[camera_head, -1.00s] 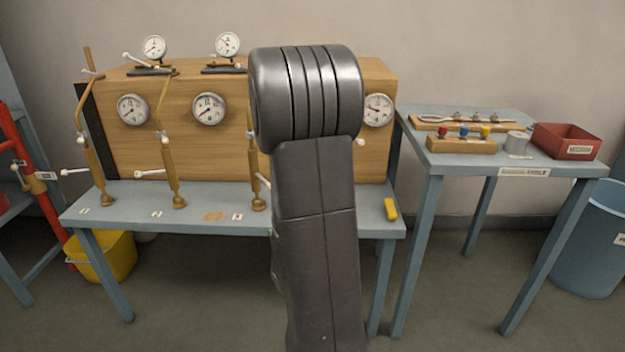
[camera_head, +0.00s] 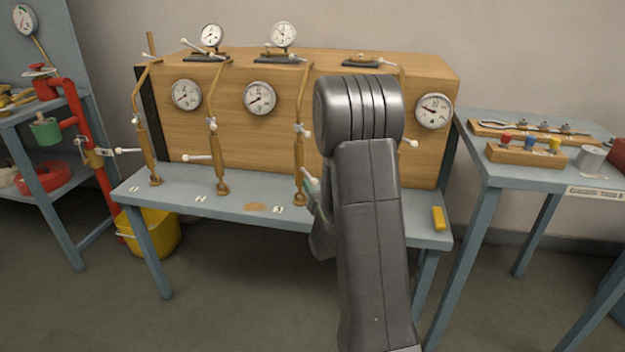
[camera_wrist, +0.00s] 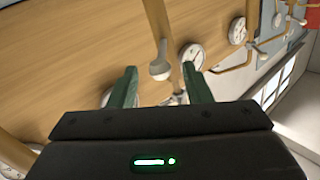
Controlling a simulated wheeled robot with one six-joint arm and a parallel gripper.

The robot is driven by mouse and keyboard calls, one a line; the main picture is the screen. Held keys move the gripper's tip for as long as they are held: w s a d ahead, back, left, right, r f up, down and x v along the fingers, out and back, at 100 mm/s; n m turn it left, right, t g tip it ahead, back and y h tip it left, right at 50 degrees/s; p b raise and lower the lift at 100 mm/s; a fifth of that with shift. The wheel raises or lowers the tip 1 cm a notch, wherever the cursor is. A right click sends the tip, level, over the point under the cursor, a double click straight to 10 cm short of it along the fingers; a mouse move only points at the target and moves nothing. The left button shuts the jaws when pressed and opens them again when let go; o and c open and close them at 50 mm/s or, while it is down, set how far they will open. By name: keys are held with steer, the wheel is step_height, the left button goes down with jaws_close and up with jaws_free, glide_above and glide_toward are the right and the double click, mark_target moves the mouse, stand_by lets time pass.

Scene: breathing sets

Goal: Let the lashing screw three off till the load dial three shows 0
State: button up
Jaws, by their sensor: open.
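Lashing screw three (camera_head: 299,165) is the brass rod with white bars standing on the bench, third from the left. My gripper (camera_head: 313,187) is mostly hidden behind my arm, close to the right of this screw's lower part. In the wrist view, my gripper (camera_wrist: 161,78) has its two green fingers apart. A white rounded bar end (camera_wrist: 160,70) and a brass rod appear beyond and between the fingertips; I cannot tell whether anything touches. Load dial three is not seen in the head view, where my arm covers its likely place. A dial (camera_wrist: 190,55) shows in the wrist view, its number unreadable.
Screws one (camera_head: 148,150) and two (camera_head: 218,150) stand to the left, dials (camera_head: 260,98) on the wooden crate (camera_head: 330,78) behind. A fourth dial (camera_head: 434,110) is at the right. A yellow block (camera_head: 439,218) lies on the bench (camera_head: 385,225). A side table (camera_head: 500,175) stands right.

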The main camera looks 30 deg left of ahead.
mark_target(306, 172)
steer(key=shift+x, duration=2.25)
jaws_close()
